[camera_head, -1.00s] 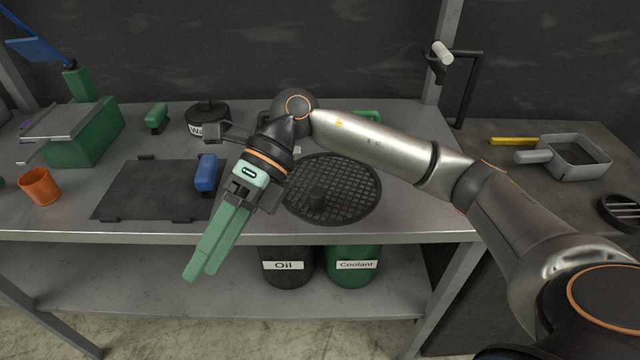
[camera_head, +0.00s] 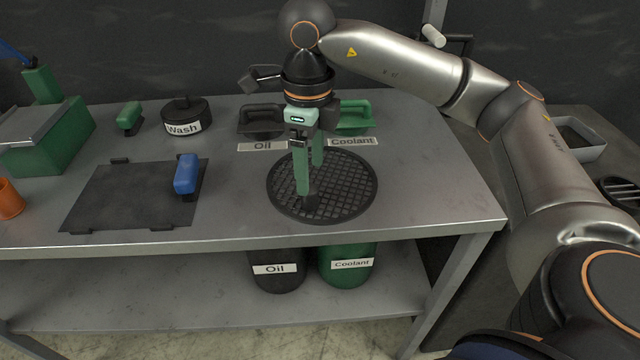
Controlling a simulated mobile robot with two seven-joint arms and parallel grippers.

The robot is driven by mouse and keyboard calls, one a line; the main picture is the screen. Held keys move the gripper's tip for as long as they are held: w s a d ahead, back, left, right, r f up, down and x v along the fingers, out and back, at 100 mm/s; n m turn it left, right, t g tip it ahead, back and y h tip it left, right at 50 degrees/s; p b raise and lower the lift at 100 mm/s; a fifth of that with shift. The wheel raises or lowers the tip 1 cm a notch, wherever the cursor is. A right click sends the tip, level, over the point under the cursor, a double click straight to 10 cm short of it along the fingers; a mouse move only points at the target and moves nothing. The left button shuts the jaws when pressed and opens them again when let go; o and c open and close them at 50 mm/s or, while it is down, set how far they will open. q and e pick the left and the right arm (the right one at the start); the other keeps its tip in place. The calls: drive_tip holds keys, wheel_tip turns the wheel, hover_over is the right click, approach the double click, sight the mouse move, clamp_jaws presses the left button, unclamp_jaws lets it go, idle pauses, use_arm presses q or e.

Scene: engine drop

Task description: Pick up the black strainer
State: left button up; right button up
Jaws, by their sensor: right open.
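The black strainer (camera_head: 348,188), a round mesh disc with a small knob (camera_head: 311,202) near its middle, lies flat on the grey workbench. My right gripper (camera_head: 311,182) points down over the strainer, its two green fingers apart. The fingertips are at or just above the knob and partly hide it; I cannot tell whether they touch it. My left gripper is not in view.
A black Wash pot (camera_head: 185,115), a blue-handled brush (camera_head: 186,174) and a dark mat (camera_head: 120,198) are left. Oil and Coolant bins stand below.

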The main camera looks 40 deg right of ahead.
sight(310, 203)
wheel_tip(310, 203, down, 6)
drive_tip(key=shift+w+r, duration=0.1)
idle(0.4)
drive_tip(key=shift+a, duration=0.1)
clamp_jaws()
idle(0.5)
